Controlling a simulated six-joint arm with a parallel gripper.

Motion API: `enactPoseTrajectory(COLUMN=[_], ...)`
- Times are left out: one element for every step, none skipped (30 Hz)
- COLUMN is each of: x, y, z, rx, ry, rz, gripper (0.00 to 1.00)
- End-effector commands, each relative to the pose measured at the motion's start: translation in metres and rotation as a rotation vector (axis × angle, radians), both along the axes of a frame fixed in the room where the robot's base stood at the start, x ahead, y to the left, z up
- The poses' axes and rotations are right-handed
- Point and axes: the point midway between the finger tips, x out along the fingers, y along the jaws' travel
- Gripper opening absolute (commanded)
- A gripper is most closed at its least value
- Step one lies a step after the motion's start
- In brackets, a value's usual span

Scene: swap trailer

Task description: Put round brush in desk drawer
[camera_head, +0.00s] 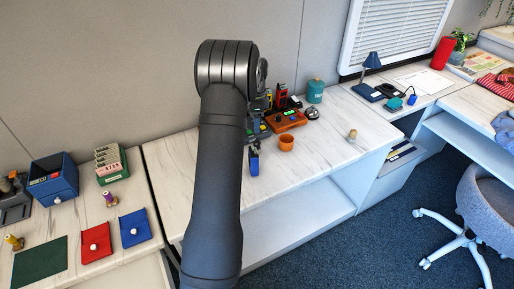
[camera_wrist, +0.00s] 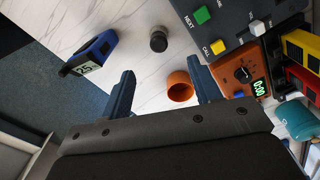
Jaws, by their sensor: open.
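I cannot pick out the round brush for certain. A small pale upright object (camera_head: 351,135) at the right of the middle counter in the head view may be it, but it is too small to tell. An open drawer (camera_head: 398,158) with several blue and yellow things shows below the desk at right. My gripper (camera_wrist: 162,84) is open and empty in the wrist view. An orange cup (camera_wrist: 180,88) shows between its fingers, nearer the right finger; I cannot tell the height gap. In the head view my arm hides the gripper. The cup also shows there (camera_head: 286,143).
A dark round object (camera_wrist: 158,40), a blue display device (camera_wrist: 90,54), an orange timer (camera_wrist: 240,72) and a button panel (camera_wrist: 215,25) surround the gripper. A green canister (camera_head: 315,91) and bell (camera_head: 312,113) stand behind. The counter right of the cup is mostly clear.

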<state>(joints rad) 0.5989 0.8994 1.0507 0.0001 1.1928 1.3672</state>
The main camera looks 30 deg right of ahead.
Motion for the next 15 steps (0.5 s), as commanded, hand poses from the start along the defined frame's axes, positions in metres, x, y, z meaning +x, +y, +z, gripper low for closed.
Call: enactPoseTrajectory(x=[-0.001,-0.001,-0.001,-0.001,-0.001,-0.001,-0.001,-0.001,-0.001,-0.001,-0.001,0.0,0.0,0.0,0.0], y=[0.0,0.0,0.0,0.0,0.0,0.0,0.0,0.0,0.0,0.0,0.0,0.0,0.0,0.0,0.0], z=[-0.014,-0.02,-0.029,-0.035,-0.042,-0.049,-0.054,-0.059,-0.065,-0.069,-0.071,-0.074,-0.076,-0.077,-0.078], rx=[0.003,0.002,0.002,0.002,0.001,0.001,0.001,0.001,0.001,0.001,0.0,0.0,0.0,0.0,0.0], ry=[0.004,0.003,0.002,0.003,0.003,0.003,0.002,0.002,0.002,0.002,0.001,0.0,-0.001,-0.001,-0.001], rz=[0.0,0.001,0.001,0.001,0.001,0.001,0.001,0.001,0.001,0.002,0.002,0.002,0.002,0.002,0.002], gripper=[0.57,0.57,0.57,0.57,0.57,0.57,0.57,0.57,0.57,0.57,0.57,0.57,0.57,0.57,0.57])
